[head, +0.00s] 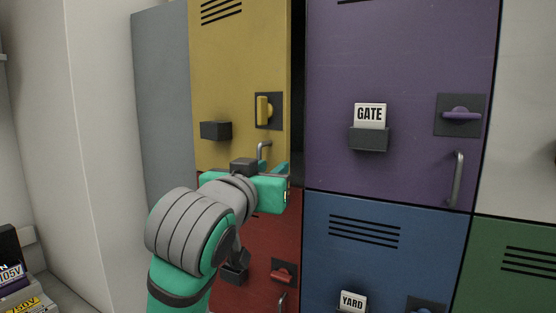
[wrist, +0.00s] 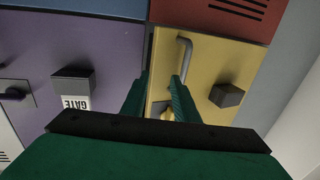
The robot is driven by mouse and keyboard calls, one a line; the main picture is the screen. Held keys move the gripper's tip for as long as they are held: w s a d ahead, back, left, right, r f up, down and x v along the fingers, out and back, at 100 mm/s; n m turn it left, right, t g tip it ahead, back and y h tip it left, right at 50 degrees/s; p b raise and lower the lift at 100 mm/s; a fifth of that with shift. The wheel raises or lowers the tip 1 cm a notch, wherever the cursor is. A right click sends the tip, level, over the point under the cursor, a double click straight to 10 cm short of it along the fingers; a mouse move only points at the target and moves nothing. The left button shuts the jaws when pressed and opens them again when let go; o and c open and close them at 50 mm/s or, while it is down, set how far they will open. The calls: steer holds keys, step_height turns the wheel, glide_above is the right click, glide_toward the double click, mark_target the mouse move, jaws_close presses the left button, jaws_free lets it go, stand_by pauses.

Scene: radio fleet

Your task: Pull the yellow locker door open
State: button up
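The yellow locker door (head: 225,75) is at the upper left in the head view. A dark gap runs along its right edge, and it looks slightly ajar. Its yellow latch (head: 263,110) stands upright. Its grey bar handle (head: 264,148) is partly hidden by my gripper (head: 286,182). In the wrist view, which is upside down, my gripper (wrist: 159,76) is open, its green fingers apart in front of the yellow door (wrist: 215,65). The handle (wrist: 187,55) shows beside the right finger's tip, not clearly between the fingers. Whether they touch cannot be told.
The purple locker (head: 400,70) with a GATE card (head: 370,115) is to the right. A red locker (head: 258,225) is below the yellow one, a blue locker (head: 390,265) below the purple. A pale wall (head: 95,130) stands left.

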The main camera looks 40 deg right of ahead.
steer(key=shift+v, duration=1.7)
steer(key=v, duration=1.1)
steer(key=shift+d, duration=0.1)
